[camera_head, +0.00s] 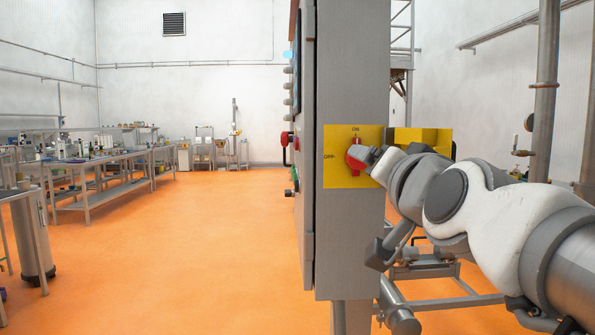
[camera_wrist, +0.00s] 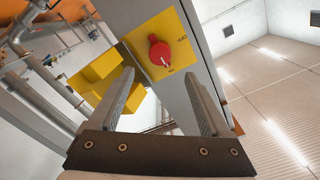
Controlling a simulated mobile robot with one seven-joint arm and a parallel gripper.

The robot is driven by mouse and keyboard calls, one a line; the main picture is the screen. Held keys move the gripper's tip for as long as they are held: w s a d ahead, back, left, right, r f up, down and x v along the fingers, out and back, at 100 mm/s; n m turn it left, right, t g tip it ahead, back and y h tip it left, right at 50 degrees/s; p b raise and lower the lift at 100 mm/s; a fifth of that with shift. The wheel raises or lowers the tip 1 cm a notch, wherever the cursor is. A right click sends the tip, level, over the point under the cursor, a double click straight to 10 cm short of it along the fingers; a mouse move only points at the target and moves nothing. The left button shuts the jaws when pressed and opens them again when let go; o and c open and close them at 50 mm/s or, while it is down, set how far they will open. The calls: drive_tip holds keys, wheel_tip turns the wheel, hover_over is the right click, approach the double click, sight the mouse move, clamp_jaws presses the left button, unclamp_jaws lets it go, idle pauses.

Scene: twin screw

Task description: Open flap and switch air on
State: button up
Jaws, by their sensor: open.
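A red knob (camera_head: 354,157) sits on a yellow plate (camera_head: 338,175) on the grey cabinet's side, with ON above it and OFF to its left. Its pointer appears turned toward ON. The knob is uncovered. A yellow box-shaped flap (camera_head: 425,139) stands out beyond the plate's right side, swung away from the knob; it also shows in the wrist view (camera_wrist: 105,68). My gripper (camera_head: 372,159) is close to the knob in the head view. In the wrist view, my gripper (camera_wrist: 158,73) is open and empty, its fingers spread with the knob (camera_wrist: 159,53) beyond and between their tips. Contact is not visible.
The tall grey cabinet (camera_head: 350,60) carries red and green buttons on its left face. Pipes (camera_head: 545,90) and a low metal frame stand at the right, near my arm. Benches (camera_head: 95,170) stand far left. The orange floor between is clear.

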drive_tip(key=s, duration=0.8)
drive_tip(key=shift+f, duration=0.1)
drive_tip(key=s+f+n+g, duration=0.4)
drive_tip(key=s+f+g, duration=0.15)
drive_tip(key=f, duration=0.95)
drive_tip(key=s+f+n+g, duration=0.35)
drive_tip(key=f+g, duration=0.35)
drive_tip(key=f, duration=0.8)
wheel_tip(320, 180, up, 14)
drive_tip(key=p, duration=1.3)
drive_tip(key=shift+p, duration=0.3)
drive_tip(key=shift+f+m, duration=0.1)
drive_tip(key=shift+m, duration=0.15)
drive_tip(key=shift+w, duration=0.1)
drive_tip(key=c, duration=0.5)
drive_tip(key=shift+a, duration=0.1)
